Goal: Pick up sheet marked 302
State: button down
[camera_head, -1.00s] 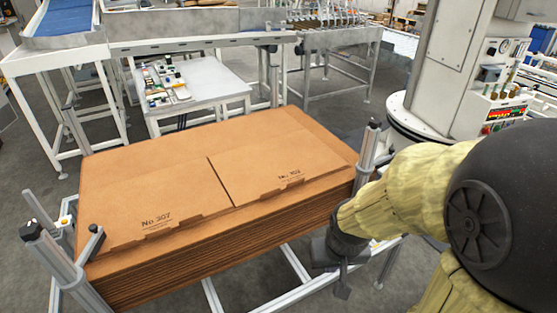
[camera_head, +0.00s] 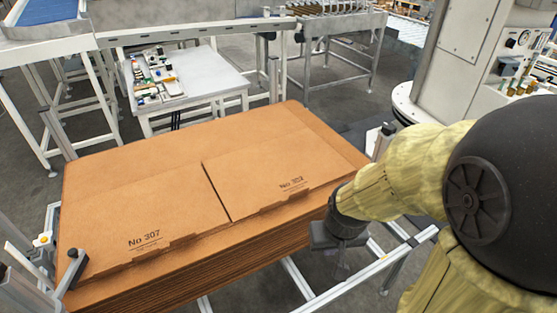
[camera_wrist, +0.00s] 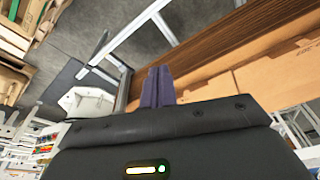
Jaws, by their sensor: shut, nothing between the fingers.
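The sheet marked 302 (camera_head: 262,160) is a brown cardboard sheet on the right of the stack top, its small print hard to read. A second sheet, marked 307 (camera_head: 140,215), lies to its left. Both rest on a thick stack of brown cardboard (camera_head: 185,270). My gripper (camera_head: 342,262) is beside the right front corner of the stack, apart from the sheet. In the wrist view its two dark fingers (camera_wrist: 158,75) are together with nothing between them, and the stack's layered edge (camera_wrist: 205,50) is close by.
Metal corner posts (camera_head: 384,142) and a frame rail (camera_head: 385,262) border the stack. A small white table (camera_head: 205,82) with small parts stands behind it. A conveyor (camera_head: 50,12) is at the back left, and a white machine (camera_head: 455,50) at the back right.

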jog(key=shift+w+a, duration=0.1)
jog(key=shift+s, duration=0.4)
jog(key=c, duration=1.9)
grip_release()
jog(key=shift+c, duration=0.2)
jog(key=o, duration=0.4)
jog(key=w+a+f+n+b, duration=0.1)
jog(key=w+f+n+b, duration=0.1)
jog(key=w+n, duration=0.4)
jog(key=w+f+n+h+b, duration=0.1)
jog(key=w+n, duration=0.4)
jog(key=w, duration=0.7)
jog(key=shift+w+a+f+n+t+b, duration=0.15)
jog(key=shift+a+f+n+t+b, duration=0.2)
jog(key=shift+b, duration=0.45)
jog(key=w+a+f+n+h+b, duration=0.2)
jog(key=w+n, duration=0.8)
jog(key=w, duration=0.5)
notch_tip(320, 180, down, 2)
jog(key=shift+a+f+t+b, duration=0.1)
jog(key=shift+a+t+b, duration=0.05)
jog(key=shift+t+b, duration=0.4)
jog(key=shift+n, duration=0.25)
